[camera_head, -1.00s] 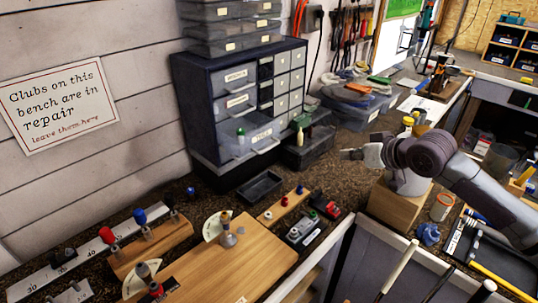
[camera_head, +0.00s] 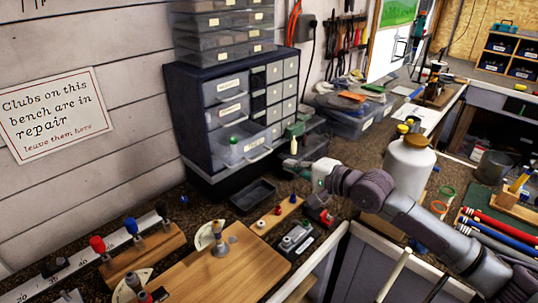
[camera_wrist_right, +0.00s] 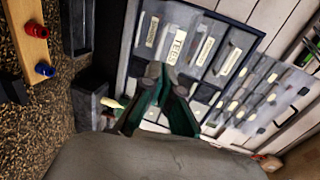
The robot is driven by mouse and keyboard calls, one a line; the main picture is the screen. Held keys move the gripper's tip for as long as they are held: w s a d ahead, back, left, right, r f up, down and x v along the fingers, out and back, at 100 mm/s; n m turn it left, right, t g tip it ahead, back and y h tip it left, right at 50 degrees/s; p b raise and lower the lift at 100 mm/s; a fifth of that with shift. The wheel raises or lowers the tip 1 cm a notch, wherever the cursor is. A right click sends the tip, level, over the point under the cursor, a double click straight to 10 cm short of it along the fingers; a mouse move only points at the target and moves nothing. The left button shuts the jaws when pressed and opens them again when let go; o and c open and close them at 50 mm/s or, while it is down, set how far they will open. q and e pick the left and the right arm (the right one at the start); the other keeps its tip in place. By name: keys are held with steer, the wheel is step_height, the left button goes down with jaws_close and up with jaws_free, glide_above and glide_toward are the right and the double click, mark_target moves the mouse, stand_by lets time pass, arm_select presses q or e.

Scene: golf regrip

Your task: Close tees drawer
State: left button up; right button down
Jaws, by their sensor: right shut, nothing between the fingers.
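The tees drawer (camera_head: 246,146) stands pulled out at the bottom left of the dark drawer cabinet (camera_head: 208,113). It is a clear drawer with a pale front label, and something green shows inside. My left gripper is not in view.
A small pale bottle (camera_head: 294,146) stands right of the drawer, near dark bins. An empty black tray (camera_head: 253,194) lies before the cabinet. A large white container (camera_head: 408,166) stands beside my right arm. Wooden boards and small parts fill the front of the bench.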

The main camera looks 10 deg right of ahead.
steer(key=p+x, duration=0.2)
steer(key=x, duration=0.6)
steer(key=shift+w+f, duration=0.1)
